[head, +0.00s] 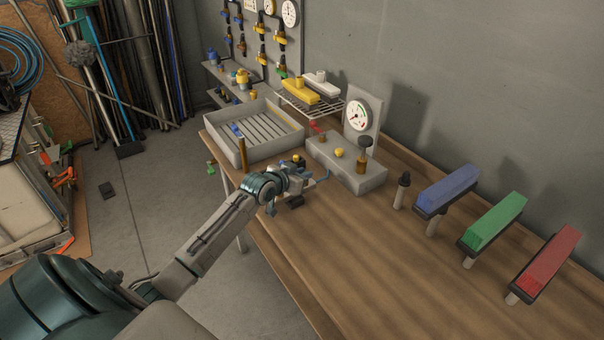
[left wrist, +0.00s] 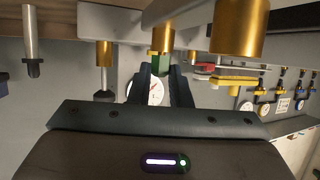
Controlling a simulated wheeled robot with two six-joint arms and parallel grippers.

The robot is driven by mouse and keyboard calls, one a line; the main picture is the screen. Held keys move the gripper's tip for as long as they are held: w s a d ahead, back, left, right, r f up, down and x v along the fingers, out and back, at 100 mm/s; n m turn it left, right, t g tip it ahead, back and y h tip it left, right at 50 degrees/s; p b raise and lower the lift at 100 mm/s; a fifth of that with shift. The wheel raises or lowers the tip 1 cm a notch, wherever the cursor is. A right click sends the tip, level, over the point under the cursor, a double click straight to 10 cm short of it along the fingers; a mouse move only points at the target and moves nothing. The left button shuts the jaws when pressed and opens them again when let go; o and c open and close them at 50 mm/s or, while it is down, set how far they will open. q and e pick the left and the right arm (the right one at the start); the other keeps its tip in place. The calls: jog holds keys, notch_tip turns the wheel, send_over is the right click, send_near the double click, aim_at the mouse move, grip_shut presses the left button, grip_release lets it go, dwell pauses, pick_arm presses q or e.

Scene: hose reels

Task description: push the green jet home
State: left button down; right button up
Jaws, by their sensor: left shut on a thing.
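My left gripper (head: 305,178) is over the near edge of the workbench, just left of the grey block (head: 345,175) with the round gauge (head: 357,115). In the left wrist view its two dark fingers (left wrist: 161,80) are shut on a green piece, the green jet (left wrist: 160,66). A brass part shows right above the green piece in that picture; I cannot tell whether it is joined to the jet or how far the jet is seated. The jet is hidden in the head view. My right gripper is not in view.
A grey slatted tray (head: 272,135) stands left of the block, with a wire rack (head: 312,103) behind. A black-knobbed brass stem (head: 365,155) rises at the block. Blue (head: 447,190), green (head: 494,222) and red (head: 546,264) bars stand right. The front middle bench is clear.

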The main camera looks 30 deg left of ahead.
pick_arm(q)
jog(key=shift+f, duration=0.2)
jog(key=c, duration=1.3)
grip_release()
jog(key=shift+o, duration=0.2)
jog(key=shift+r, duration=0.1)
jog(key=shift+s, duration=0.15)
jog(key=shift+s, duration=0.3)
jog(key=b+v, duration=0.1)
jog(key=v, duration=0.9)
jog(key=shift+b, duration=0.4)
